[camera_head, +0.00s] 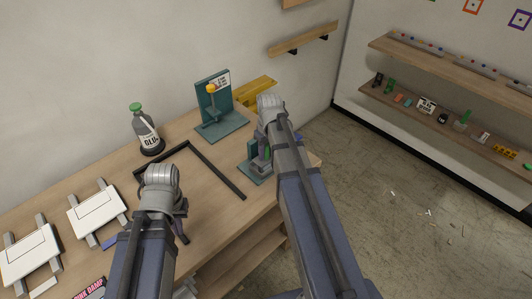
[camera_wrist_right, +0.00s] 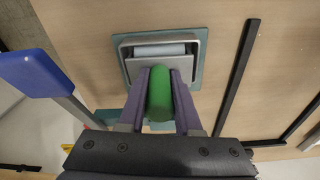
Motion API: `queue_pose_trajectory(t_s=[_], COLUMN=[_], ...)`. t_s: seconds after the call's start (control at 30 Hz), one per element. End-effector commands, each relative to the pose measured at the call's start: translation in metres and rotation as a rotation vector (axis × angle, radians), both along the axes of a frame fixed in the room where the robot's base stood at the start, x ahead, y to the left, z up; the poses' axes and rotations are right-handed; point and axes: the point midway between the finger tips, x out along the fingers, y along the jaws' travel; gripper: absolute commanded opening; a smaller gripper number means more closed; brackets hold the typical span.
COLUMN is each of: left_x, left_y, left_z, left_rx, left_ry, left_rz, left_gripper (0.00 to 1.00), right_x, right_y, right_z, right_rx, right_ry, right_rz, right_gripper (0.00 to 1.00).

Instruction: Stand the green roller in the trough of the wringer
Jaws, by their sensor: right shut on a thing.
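The green roller (camera_wrist_right: 159,94) is between the purple fingers of my right gripper (camera_wrist_right: 160,100), which is shut on it. In the right wrist view it lies in front of the wringer (camera_wrist_right: 163,50), a grey frame on a teal base with a pale blue roller (camera_wrist_right: 160,49) across it. I cannot tell whether the green roller touches the frame. In the head view my right arm hides most of the wringer (camera_head: 254,166). My left gripper (camera_head: 182,236) hangs over the front of the bench, and its fingers are too hidden to read.
A blue paddle on a grey bar (camera_wrist_right: 35,75) stands beside the wringer. A teal stand with a yellow ball (camera_head: 211,88), a glue bottle (camera_head: 146,133) and white framed boards (camera_head: 97,210) are on the bench (camera_head: 215,200). A dark angled strip (camera_head: 217,170) lies mid-bench.

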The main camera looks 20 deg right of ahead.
Motion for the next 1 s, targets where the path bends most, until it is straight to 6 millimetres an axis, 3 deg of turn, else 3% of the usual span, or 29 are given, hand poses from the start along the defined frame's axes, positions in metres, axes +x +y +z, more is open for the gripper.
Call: queue_pose_trajectory(t_s=[0.03,0.07,0.3,0.57,1.0], left_x=[0.0,0.0,0.0,0.0,0.0], left_y=[0.0,0.0,0.0,0.0,0.0], left_z=[-0.003,-0.003,-0.003,0.013,0.079], left_rx=[0.0,0.0,0.0,0.0,0.0], left_ry=[0.0,0.0,0.0,0.0,0.0], left_rz=[0.0,0.0,0.0,0.0,-0.002], left_gripper=[0.0,0.0,0.0,0.0,0.0], right_x=[-0.004,-0.004,-0.005,-0.005,-0.009], right_y=[0.002,0.002,0.003,0.003,0.001], right_z=[-0.003,-0.003,-0.003,0.013,0.079], right_rx=[0.004,0.004,0.006,0.005,0.003], right_ry=[0.009,0.01,0.011,0.01,0.007], right_rz=[0.002,0.002,0.003,0.003,0.001], right_gripper=[0.0,0.35,0.62,0.63,0.63])
